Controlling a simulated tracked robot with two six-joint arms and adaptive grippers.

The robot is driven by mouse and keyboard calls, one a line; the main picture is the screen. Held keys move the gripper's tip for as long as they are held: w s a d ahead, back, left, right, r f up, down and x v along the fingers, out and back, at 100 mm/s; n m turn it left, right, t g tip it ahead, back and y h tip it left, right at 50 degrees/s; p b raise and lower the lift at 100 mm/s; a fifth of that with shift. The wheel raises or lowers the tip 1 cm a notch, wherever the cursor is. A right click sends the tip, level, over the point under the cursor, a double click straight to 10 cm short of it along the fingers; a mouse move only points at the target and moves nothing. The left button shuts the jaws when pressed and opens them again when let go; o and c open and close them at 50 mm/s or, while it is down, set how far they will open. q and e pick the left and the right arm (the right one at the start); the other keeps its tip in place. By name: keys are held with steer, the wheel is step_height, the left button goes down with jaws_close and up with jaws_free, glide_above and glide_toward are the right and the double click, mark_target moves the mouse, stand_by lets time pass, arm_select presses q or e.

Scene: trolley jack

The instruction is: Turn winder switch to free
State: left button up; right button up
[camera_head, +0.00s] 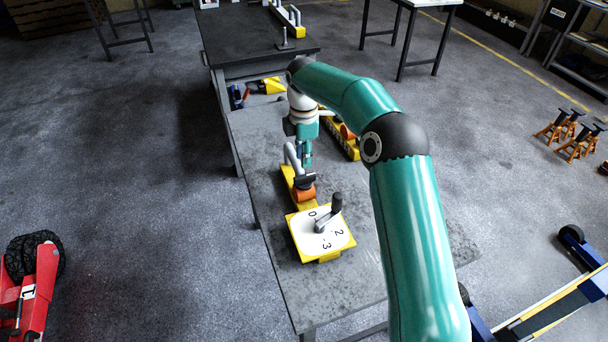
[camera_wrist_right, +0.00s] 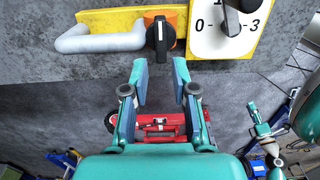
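A black switch knob (camera_wrist_right: 160,36) on an orange base sits on a yellow bar, between a grey handle and a dial box. In the head view the orange base (camera_head: 305,193) shows under my right gripper (camera_head: 306,160). In the right wrist view my right gripper (camera_wrist_right: 161,68) is open and empty. The knob lies just beyond its fingertips, in line with the gap, apparently untouched. The knob's marking cannot be read. A small teal and white arm part, apparently of my left arm, shows at the right of the wrist view; its finger state is unclear.
The yellow dial box (camera_head: 336,248) has a white face with numbers and a dark lever (camera_head: 330,210). The grey handle (camera_wrist_right: 100,40) stands close beside the knob. Another yellow bar (camera_head: 340,138) lies behind on the grey bench (camera_head: 262,140). A red machine (camera_head: 36,285) stands on the floor.

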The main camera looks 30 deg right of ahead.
mark_target(305, 176)
step_height(305, 176, down, 8)
steer(key=shift+s+r+p, duration=0.1)
steer(key=shift+r+p, duration=0.15)
steer(key=shift+p, duration=0.15)
steer(key=shift+c, duration=0.3)
jaws_close()
steer(key=shift+d, duration=0.1)
